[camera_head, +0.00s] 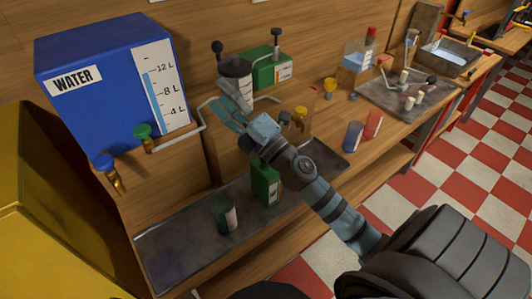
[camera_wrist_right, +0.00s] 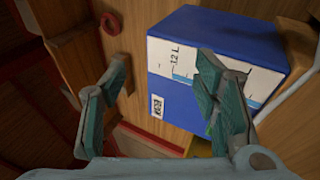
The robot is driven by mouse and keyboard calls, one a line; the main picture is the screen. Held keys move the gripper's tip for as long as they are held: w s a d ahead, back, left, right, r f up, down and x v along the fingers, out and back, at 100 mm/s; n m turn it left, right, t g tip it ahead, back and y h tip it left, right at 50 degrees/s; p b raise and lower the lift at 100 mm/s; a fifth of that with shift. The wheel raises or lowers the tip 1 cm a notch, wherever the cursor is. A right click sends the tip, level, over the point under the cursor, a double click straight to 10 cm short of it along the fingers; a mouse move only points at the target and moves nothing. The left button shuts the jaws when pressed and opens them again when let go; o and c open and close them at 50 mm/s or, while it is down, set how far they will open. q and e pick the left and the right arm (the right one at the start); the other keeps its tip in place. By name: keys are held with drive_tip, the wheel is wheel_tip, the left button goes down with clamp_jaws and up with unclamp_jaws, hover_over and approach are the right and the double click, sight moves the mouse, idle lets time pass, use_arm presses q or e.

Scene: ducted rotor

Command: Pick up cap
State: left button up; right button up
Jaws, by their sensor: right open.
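I cannot tell for sure which thing is the cap. My right gripper (camera_head: 224,112) is open and empty, above the counter edge, to the right of the water tank. In the right wrist view its two fingers (camera_wrist_right: 165,95) are spread wide with nothing between them. The blue water tank (camera_head: 85,95) also shows there, beyond the fingers (camera_wrist_right: 185,100). My left gripper is not in view.
A green bottle (camera_head: 265,183) and dark can (camera_head: 225,215) stand on the lower metal tray (camera_head: 175,250). Blue (camera_head: 353,135) and red (camera_head: 373,124) containers stand right of my arm. Brass taps (camera_head: 112,172) jut from the tank.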

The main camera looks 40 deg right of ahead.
drive_tip(key=w+a+f+n+g+y, duration=0.1)
drive_tip(key=a+n+g+y, duration=0.3)
drive_tip(key=n, duration=0.6)
drive_tip(key=w+a+n+g+y, duration=0.1)
drive_tip(key=a+n+g+y, duration=0.1)
drive_tip(key=n+g+y, duration=0.6)
drive_tip(key=s+d+f+n+g+h, duration=0.35)
drive_tip(key=d+h, duration=0.35)
drive_tip(key=d, duration=0.4)
drive_tip(key=s+d+f+n+g+h, duration=0.25)
drive_tip(key=d+f+h, duration=0.35)
drive_tip(key=d, duration=0.4)
drive_tip(key=shift+m+g+h, duration=0.4)
drive_tip(key=shift+m+g, duration=0.1)
drive_tip(key=shift+g, duration=0.1)
drive_tip(key=b+x, duration=0.2)
drive_tip(key=x, duration=0.2)
drive_tip(key=b+x, duration=0.2)
drive_tip(key=x, duration=0.2)
drive_tip(key=b+x, duration=0.2)
drive_tip(key=x, duration=0.2)
drive_tip(key=shift+s+a+f, duration=0.2)
drive_tip(key=shift+s+a, duration=0.05)
drive_tip(key=shift+a, duration=0.2)
drive_tip(key=c, duration=0.8)
